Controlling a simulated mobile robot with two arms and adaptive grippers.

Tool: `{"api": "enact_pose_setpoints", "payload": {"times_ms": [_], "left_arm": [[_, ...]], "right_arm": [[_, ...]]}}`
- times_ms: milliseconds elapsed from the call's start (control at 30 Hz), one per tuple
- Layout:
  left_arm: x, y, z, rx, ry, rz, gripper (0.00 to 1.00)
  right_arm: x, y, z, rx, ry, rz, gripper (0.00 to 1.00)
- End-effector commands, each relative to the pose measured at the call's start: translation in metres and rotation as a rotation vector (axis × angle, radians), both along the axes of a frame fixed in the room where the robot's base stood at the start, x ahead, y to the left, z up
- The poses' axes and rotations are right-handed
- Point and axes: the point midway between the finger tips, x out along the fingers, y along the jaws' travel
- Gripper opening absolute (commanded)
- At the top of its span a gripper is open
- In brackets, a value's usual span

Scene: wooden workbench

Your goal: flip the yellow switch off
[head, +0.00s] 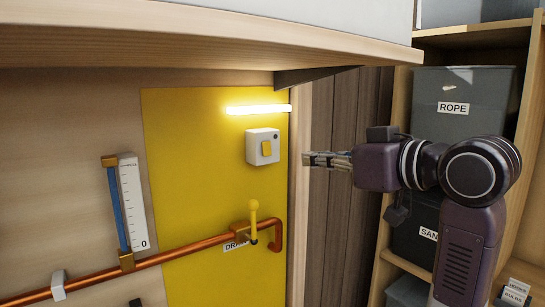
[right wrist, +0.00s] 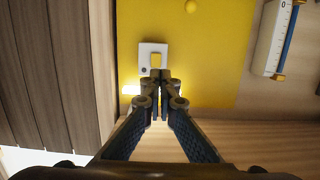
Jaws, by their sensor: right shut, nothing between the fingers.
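The yellow switch (head: 266,148) is a small rocker on a white box (head: 252,149) fixed to the yellow panel. The rocker also shows in the right wrist view (right wrist: 156,58), just beyond my fingertips. A lit white lamp bar (head: 258,109) glows above the box. My right gripper (head: 306,159) is shut and empty, to the right of the switch box in the head view and apart from it. In the right wrist view its closed fingers (right wrist: 160,74) point at the switch and overlap the lower part of the box. My left gripper is not in view.
A copper pipe (head: 185,257) with a yellow-handled valve (head: 253,215) runs below the switch. A gauge (head: 132,203) stands at the left. A wooden shelf (head: 200,45) overhangs above. Grey bins (head: 463,84) fill shelving at the right.

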Motion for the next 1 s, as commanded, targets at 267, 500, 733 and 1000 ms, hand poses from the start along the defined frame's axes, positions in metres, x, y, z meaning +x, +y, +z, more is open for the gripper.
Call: {"api": "enact_pose_setpoints", "payload": {"times_ms": [267,500,733,1000], "left_arm": [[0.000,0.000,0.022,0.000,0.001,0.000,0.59],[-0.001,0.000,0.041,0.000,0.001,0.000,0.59],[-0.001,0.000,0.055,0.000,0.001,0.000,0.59],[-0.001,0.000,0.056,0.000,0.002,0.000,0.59]], "right_arm": [[0.039,0.030,-0.006,0.000,0.008,0.004,0.00],[0.079,0.059,-0.014,0.000,0.005,0.001,0.00],[0.102,0.074,-0.021,0.000,0.004,0.001,0.00],[0.107,0.078,-0.024,-0.001,0.001,0.000,0.00]]}}
